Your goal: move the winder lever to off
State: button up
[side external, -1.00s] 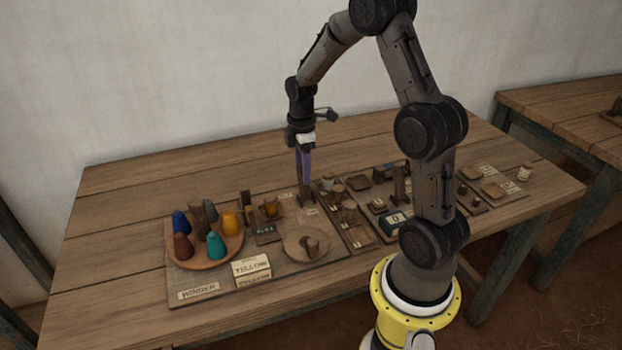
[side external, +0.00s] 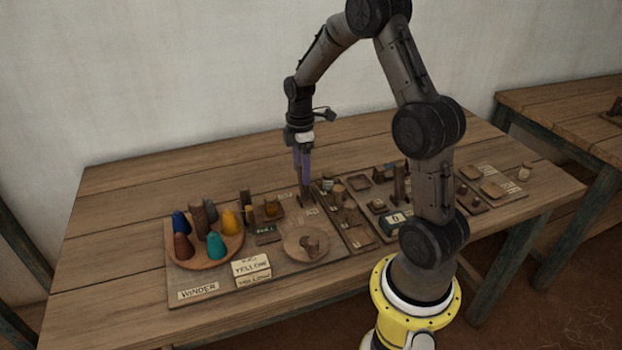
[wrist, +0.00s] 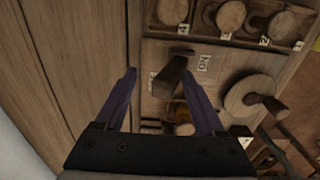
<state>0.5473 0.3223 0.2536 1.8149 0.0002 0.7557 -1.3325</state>
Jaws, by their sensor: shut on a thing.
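The winder lever (wrist: 172,76) is a short dark brown handle on the winder board, near its far edge. In the wrist view it leans toward the camera between two small labels. The "ON" label (wrist: 203,62) is to its right and reads upside down; the other label (wrist: 152,80) is partly hidden. My gripper (side external: 302,183) points down at the lever, its purple fingers on either side of it. In the wrist view my gripper (wrist: 158,70) is shut on the lever, though the fingertips look well apart.
The winder board holds a round tray (side external: 228,254) of coloured cones, a round wooden disc (side external: 292,247) with a peg, and "YELLOW" cards (side external: 252,265). Right of it stand compartments (side external: 360,238) with small wooden parts. The table's left end is clear.

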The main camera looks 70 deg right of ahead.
jog(key=shift+o, duration=0.8)
jog(key=shift+r, duration=3.25)
jog(key=shift+a, duration=0.1)
